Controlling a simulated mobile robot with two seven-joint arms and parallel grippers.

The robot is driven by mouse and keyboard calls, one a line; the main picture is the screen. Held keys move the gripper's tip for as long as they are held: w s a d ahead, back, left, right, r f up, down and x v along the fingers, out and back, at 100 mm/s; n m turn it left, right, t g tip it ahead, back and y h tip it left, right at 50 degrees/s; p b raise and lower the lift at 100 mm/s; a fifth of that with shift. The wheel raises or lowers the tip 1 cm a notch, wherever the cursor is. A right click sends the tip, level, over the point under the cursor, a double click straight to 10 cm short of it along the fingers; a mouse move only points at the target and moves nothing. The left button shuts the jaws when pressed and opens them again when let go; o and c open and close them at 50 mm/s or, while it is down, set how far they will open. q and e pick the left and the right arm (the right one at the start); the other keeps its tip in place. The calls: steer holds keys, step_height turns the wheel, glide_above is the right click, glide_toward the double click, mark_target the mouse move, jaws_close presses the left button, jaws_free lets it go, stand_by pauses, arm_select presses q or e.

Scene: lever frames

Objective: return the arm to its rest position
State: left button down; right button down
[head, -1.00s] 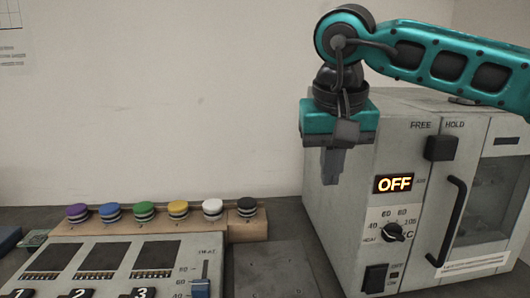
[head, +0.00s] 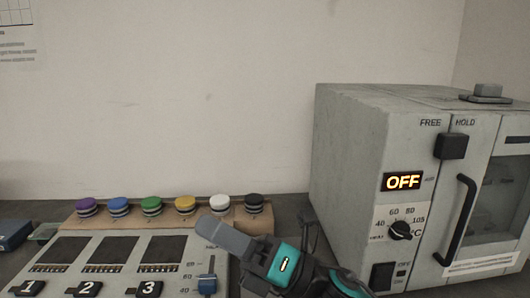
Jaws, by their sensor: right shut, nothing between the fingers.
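My right gripper (head: 222,236) is low in the middle of the head view, its grey fingers shut and empty, pointing up and to the left. The fingers overlap the front of the wooden button strip in the picture; I cannot tell whether they touch anything. The teal and black wrist runs down to the bottom edge, and the rest of the arm is out of view. My left gripper is not in view.
A wooden strip (head: 240,222) carries several coloured buttons. A panel (head: 60,240) with numbered switches and a blue slider (head: 207,285) is at front left.

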steer(key=w+d+f+m+t+h, duration=0.2)
steer(key=d+f+m+t+h, duration=0.7)
steer(key=m, duration=0.5)
steer(key=w+d+f+m+t+h, duration=0.1)
steer(key=d+f+m+t+h, duration=0.45)
steer(key=f+m, duration=0.75)
steer(key=s+d+f+m+g+h, duration=0.3)
steer(key=s+d+f+m, duration=0.2)
steer(key=s+f+m, duration=0.1)
steer(key=s+d+f+m+g+h, duration=0.4)
steer(key=s+f+m, duration=0.3)
steer(key=f, duration=0.3)
steer(key=shift+s+d+f, duration=0.2)
steer(key=shift+s+d, duration=0.15)
steer(key=shift+d, duration=0.1)
steer(key=c, duration=1.8)
jaws_free()
